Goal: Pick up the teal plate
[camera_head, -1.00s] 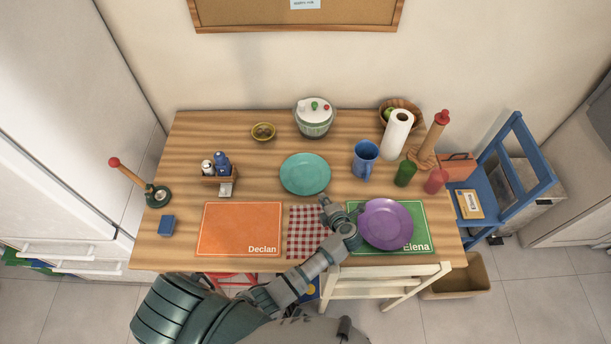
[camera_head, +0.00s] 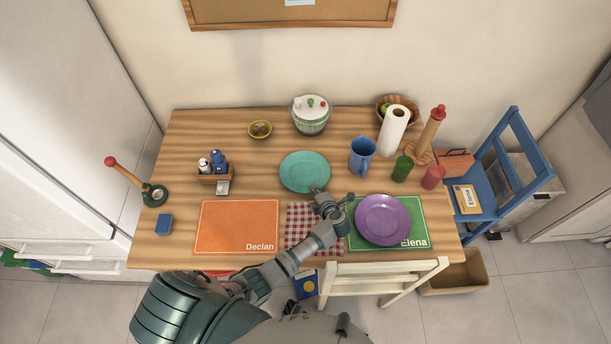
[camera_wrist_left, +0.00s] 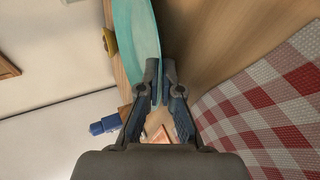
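The teal plate (camera_head: 304,171) lies on the wooden table, behind the red checkered cloth. My left gripper (camera_head: 318,191) is at the plate's front edge, reaching in from the front. In the left wrist view the teal plate (camera_wrist_left: 139,35) shows nearly edge-on. Its rim runs down between the two fingertips of my left gripper (camera_wrist_left: 161,72), which are close together on either side of it. The plate looks flat on the table, with no clear lift. My right gripper is not in view.
A purple plate (camera_head: 383,220) on a green mat (camera_head: 418,213) is right of my gripper. An orange mat (camera_head: 237,226) lies left of the checkered cloth (camera_head: 299,221). A blue pitcher (camera_head: 362,157) stands right of the teal plate; a lidded bowl (camera_head: 311,116) stands behind it.

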